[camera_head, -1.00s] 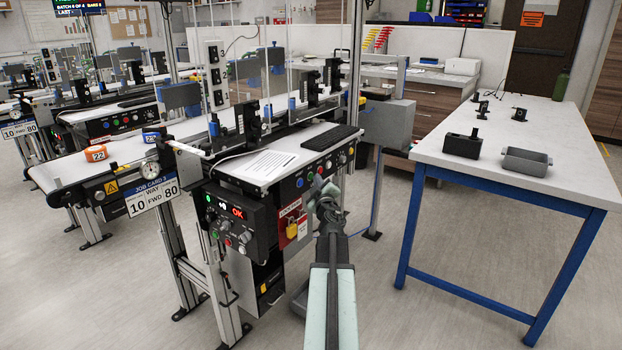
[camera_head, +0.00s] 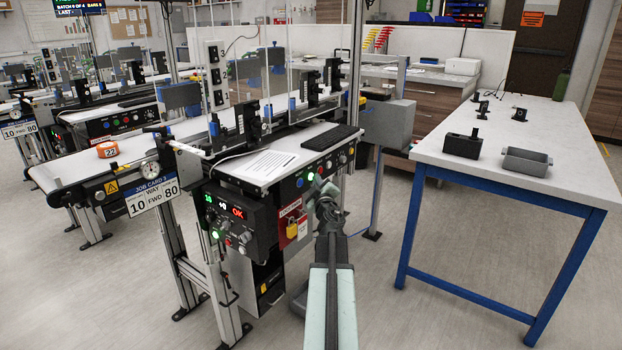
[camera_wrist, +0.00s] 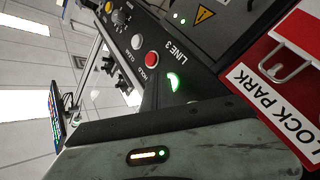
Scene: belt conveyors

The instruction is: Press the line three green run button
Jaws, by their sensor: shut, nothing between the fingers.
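The line three control panel fills the upper part of the wrist view, marked LINE 3. Its green run button (camera_wrist: 173,82) is lit, beside a red HOLD button (camera_wrist: 152,59) and a white CLEAR button (camera_wrist: 136,41). In the head view, a green glow from the run button (camera_head: 311,176) shows at the tip of my gripper (camera_head: 321,187). My gripper is shut and empty, right in front of the panel. Its body hides part of the panel, and I cannot tell whether it touches the button. The small display (camera_head: 237,212) at left reads OK.
A red lock park board (camera_head: 292,222) with a yellow padlock hangs beside my gripper.

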